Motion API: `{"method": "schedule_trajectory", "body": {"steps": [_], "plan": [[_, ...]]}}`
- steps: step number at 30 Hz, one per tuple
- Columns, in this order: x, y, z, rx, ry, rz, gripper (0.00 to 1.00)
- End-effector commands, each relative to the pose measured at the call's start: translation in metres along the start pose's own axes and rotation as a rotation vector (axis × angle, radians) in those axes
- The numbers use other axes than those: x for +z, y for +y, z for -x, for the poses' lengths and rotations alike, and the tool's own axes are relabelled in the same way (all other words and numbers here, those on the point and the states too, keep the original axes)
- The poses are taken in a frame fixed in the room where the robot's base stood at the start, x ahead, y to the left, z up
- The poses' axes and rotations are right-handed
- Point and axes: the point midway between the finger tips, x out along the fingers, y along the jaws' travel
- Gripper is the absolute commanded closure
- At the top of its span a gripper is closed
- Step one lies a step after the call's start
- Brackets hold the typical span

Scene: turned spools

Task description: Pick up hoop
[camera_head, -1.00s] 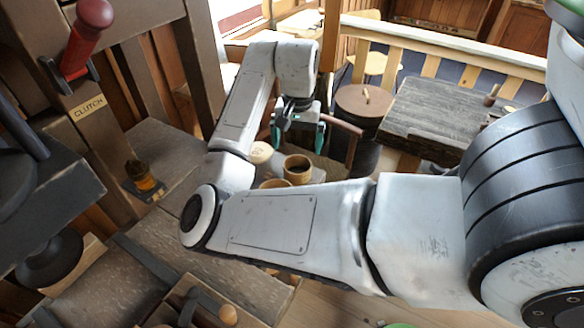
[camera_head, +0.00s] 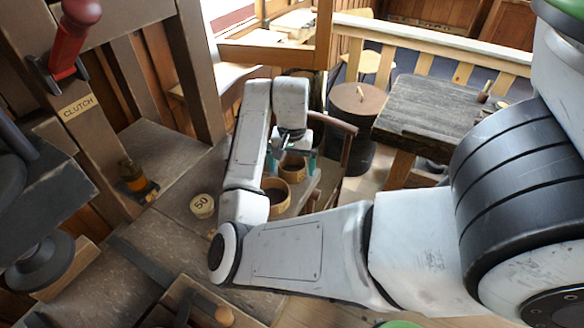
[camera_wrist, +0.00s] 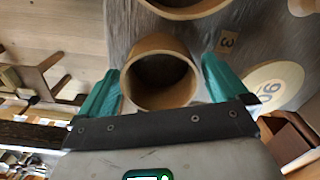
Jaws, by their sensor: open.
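Two round wooden hoop-like rings with dark insides stand on the grey worn bench. In the wrist view one hoop (camera_wrist: 158,43) lies between the two teal fingers of my gripper (camera_wrist: 160,70), with space showing beside it at the fingertips. It also shows in the head view (camera_head: 294,172), partly hidden by my gripper (camera_head: 291,160). The second ring (camera_wrist: 185,10) is just beyond it at the wrist view's top edge, and shows nearer in the head view (camera_head: 278,204). My gripper is open and holds nothing. I cannot tell its exact height over the hoop.
A post with a clutch lever (camera_head: 75,40) stands at left. A dark table (camera_head: 430,105) and a round lidded barrel (camera_head: 358,100) stand at right.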

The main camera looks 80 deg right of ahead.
Motion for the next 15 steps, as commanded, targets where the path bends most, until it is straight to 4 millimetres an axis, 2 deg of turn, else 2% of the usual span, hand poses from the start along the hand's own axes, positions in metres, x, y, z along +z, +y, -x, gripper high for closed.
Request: {"method": "schedule_trajectory", "body": {"steps": [2,15], "plan": [[-0.0001,0.0000,0.0002,0.000,0.000,0.000,0.05],[-0.0001,0.0000,0.0005,0.000,0.000,0.000,0.47]]}}
